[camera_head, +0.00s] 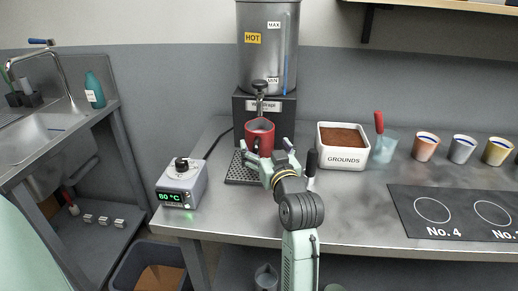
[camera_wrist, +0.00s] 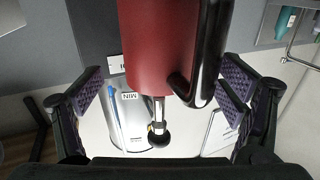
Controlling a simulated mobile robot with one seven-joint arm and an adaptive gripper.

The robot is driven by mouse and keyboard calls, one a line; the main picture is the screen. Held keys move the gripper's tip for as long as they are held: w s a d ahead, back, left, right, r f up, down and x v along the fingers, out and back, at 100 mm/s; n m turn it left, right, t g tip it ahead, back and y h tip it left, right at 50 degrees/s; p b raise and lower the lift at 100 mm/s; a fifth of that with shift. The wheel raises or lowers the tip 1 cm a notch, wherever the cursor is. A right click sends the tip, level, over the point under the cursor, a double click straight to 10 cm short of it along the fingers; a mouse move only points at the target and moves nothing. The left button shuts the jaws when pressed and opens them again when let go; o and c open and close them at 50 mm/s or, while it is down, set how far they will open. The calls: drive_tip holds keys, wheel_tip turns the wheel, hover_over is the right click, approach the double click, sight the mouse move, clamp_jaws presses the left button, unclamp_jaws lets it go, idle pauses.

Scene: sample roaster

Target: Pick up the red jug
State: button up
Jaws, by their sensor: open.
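The red jug (camera_head: 259,143) stands under the tap of the steel urn, over the dark drip tray (camera_head: 240,172). In the wrist view the red jug (camera_wrist: 165,45) fills the upper middle, with its black handle (camera_wrist: 208,60) on the right side. My gripper (camera_head: 264,160) is in front of the jug at the counter. In the wrist view its two padded fingers (camera_wrist: 163,90) are spread apart on either side of the jug, with a gap at each side. The jug's lower part is partly hidden by my gripper in the head view.
The urn (camera_head: 268,45) rises behind the jug, its tap (camera_head: 259,90) just above. A control box (camera_head: 182,183) stands to the left. A white grounds bin (camera_head: 343,147) and a glass with a red-handled tool (camera_head: 383,145) stand to the right. Several cups stand farther right behind a dark mat (camera_head: 455,212).

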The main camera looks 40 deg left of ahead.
drive_tip(key=shift+x, duration=1.45)
drive_tip(key=shift+c, duration=0.4)
drive_tip(key=c, duration=1.9)
drive_tip(key=shift+r, duration=0.15)
